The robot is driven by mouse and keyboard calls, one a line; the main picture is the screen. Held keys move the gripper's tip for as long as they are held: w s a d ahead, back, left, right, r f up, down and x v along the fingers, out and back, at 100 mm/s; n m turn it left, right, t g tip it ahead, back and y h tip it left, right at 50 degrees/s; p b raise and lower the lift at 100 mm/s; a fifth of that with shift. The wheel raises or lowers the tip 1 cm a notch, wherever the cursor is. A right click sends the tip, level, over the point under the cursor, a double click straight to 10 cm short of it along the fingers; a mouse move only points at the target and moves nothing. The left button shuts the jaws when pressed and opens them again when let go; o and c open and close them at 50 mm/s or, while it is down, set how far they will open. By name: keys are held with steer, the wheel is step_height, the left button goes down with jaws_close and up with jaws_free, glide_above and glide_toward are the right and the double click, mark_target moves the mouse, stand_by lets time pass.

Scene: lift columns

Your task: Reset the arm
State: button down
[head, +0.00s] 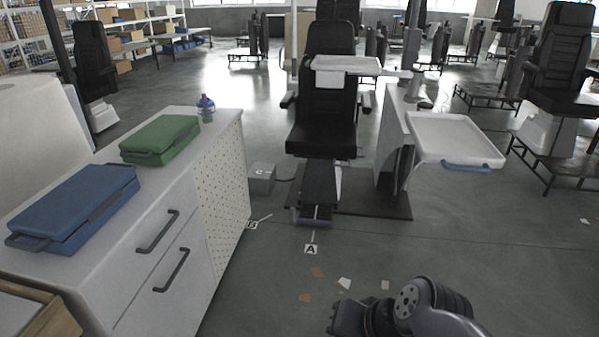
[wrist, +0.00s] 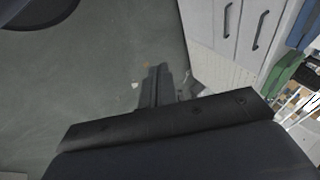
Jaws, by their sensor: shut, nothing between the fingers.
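My arm shows at the lower right of the head view, low over the floor, with my gripper (head: 338,318) pointing left. In the wrist view my gripper (wrist: 156,82) has its fingers together with nothing between them. It is apart from the white cabinet and touches nothing that I can see.
A white cabinet (head: 215,190) at left bears a blue case (head: 75,205), a green case (head: 160,138) and a small bottle (head: 205,107). A black chair (head: 325,110) and a white tray (head: 450,138) stand ahead. Floor (head: 440,245) at right is clear; paper scraps (head: 344,283) lie near my gripper.

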steer(key=shift+s+d+r+n+p, duration=0.25)
steer(key=shift+s+r+n+p, duration=0.2)
steer(key=shift+r+p, duration=0.2)
